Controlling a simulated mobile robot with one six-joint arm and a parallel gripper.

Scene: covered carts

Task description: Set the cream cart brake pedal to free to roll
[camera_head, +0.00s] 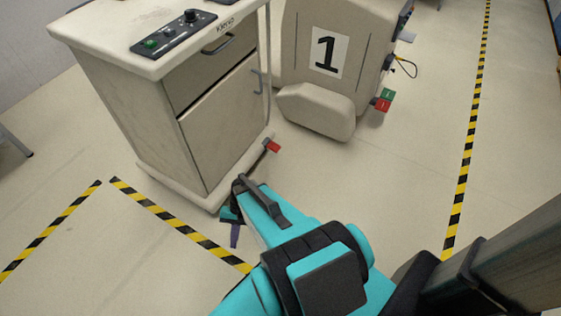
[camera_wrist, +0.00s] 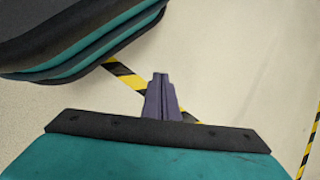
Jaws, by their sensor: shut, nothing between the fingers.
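A cream cart (camera_head: 150,110) with a drawer, a door and a control panel on top stands at the left in the head view. A red pedal (camera_head: 273,146) on a dark lever sticks out low at its right corner. My gripper (camera_head: 234,243) is low in front of the cart's near bottom corner, left of and nearer than the red pedal, apart from it. Its purple fingers also show in the wrist view (camera_wrist: 161,78), closed together with nothing between them. The wrist view shows no pedal. My arm hides part of the floor near the cart's corner.
A rounded beige unit marked 1 (camera_head: 328,56) stands behind, with a green tab (camera_head: 388,94) and a red tab (camera_head: 382,105) at its right side. Yellow-black floor tape (camera_head: 463,180) runs at right and another strip (camera_head: 165,217) at left. Floor between is clear.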

